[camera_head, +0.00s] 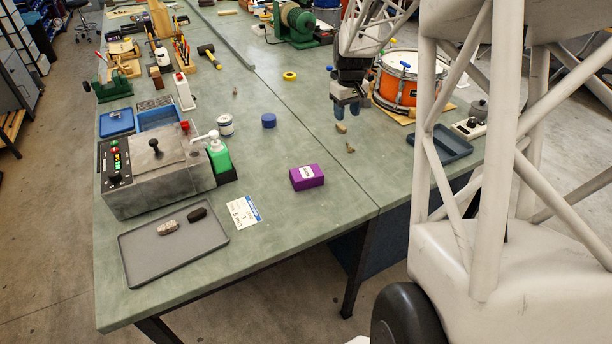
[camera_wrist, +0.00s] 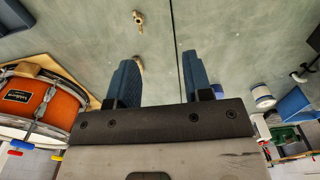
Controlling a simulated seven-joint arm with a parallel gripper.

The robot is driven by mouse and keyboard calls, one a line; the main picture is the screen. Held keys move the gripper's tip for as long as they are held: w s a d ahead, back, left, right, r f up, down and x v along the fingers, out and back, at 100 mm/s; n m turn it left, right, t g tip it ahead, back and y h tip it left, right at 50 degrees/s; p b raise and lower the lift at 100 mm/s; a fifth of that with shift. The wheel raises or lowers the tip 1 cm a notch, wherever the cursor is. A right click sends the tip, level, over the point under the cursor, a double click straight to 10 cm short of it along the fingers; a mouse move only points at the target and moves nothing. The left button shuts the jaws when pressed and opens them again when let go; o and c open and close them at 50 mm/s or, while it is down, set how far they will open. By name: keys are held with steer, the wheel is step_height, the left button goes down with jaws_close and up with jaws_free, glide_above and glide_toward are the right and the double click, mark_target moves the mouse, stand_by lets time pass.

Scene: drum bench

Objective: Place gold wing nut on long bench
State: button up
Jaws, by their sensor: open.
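A small gold-brown piece, apparently the gold wing nut (camera_head: 350,148), lies on the right-hand green bench section (camera_head: 402,172); it also shows near the top of the wrist view (camera_wrist: 138,20). A second small tan piece (camera_head: 341,128) lies just behind it, closer to my gripper. In the wrist view this piece (camera_wrist: 140,66) shows beside the left finger, which partly hides it. My gripper (camera_head: 347,108) hangs above the bench, open and empty, with blue fingers pointing down; its fingers also show apart in the wrist view (camera_wrist: 160,72). A long green bench section (camera_head: 270,215) lies left of the seam.
An orange drum (camera_head: 394,88) stands close right of my gripper. A purple box (camera_head: 307,177), blue lid (camera_head: 269,121) and yellow ring (camera_head: 290,76) sit on the left section. Clear surface lies between them.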

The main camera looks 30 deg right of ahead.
steer(key=s+a+r+t, duration=0.1)
steer(key=s+a+r, duration=0.45)
steer(key=a, duration=0.45)
steer(key=s+a+r, duration=0.5)
steer(key=s+a, duration=0.2)
steer(key=a, duration=0.2)
steer(key=s+a, duration=0.6)
steer(key=s, duration=0.3)
steer(key=s+a+t, duration=0.1)
steer(key=s+a, duration=0.5)
steer(key=s, duration=0.3)
steer(key=shift+s+a+r, duration=0.15)
steer(key=shift+s+r, duration=0.05)
steer(key=shift+s, duration=0.1)
